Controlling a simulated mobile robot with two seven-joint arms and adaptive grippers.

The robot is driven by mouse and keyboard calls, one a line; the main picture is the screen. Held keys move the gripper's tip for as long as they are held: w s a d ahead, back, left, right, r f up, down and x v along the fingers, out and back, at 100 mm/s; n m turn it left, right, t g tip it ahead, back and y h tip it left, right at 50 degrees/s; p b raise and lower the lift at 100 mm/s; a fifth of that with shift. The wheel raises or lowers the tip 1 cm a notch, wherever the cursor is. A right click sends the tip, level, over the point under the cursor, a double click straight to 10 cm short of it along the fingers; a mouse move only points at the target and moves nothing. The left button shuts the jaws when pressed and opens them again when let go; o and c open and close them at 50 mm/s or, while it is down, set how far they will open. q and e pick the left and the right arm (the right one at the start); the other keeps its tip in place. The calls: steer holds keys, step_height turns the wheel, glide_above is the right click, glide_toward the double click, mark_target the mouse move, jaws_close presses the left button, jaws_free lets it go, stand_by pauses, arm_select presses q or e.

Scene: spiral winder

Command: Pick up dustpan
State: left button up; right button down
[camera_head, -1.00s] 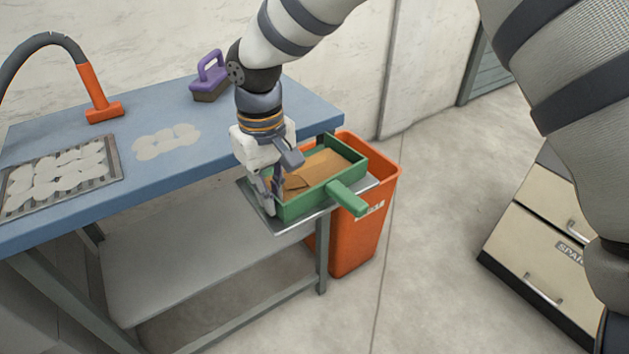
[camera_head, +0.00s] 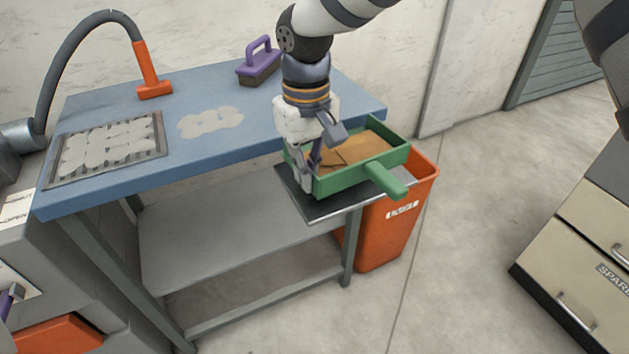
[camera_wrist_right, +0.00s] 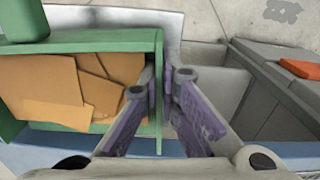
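The green dustpan (camera_head: 362,178) is box-shaped with a stubby green handle (camera_head: 387,180) pointing front right. It is at a metal ledge on the table's right end, and brown flat pieces (camera_head: 375,145) lie in it. I cannot tell whether its base touches the ledge. My right gripper (camera_head: 308,172) is at its left wall. In the right wrist view, the gripper (camera_wrist_right: 161,85) has one purple-grey finger inside the pan and the other outside, closed on the green wall (camera_wrist_right: 158,60). My left gripper is not in view.
The blue table (camera_head: 105,195) carries a purple-handled brush (camera_head: 259,62), an orange-ended hose (camera_head: 152,75) and a grate (camera_head: 58,180) with pale discs. An orange bin (camera_head: 385,235) stands below the pan's right side. Cream drawers (camera_head: 560,270) stand at the right; the floor between is clear.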

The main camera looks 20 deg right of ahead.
steer(key=s+a+r, duration=0.2)
steer(key=a+r, duration=0.2)
steer(key=a, duration=0.2)
steer(key=s+a+r, duration=0.2)
steer(key=a+r, duration=0.3)
steer(key=a, duration=0.2)
steer(key=shift+s+r, duration=0.3)
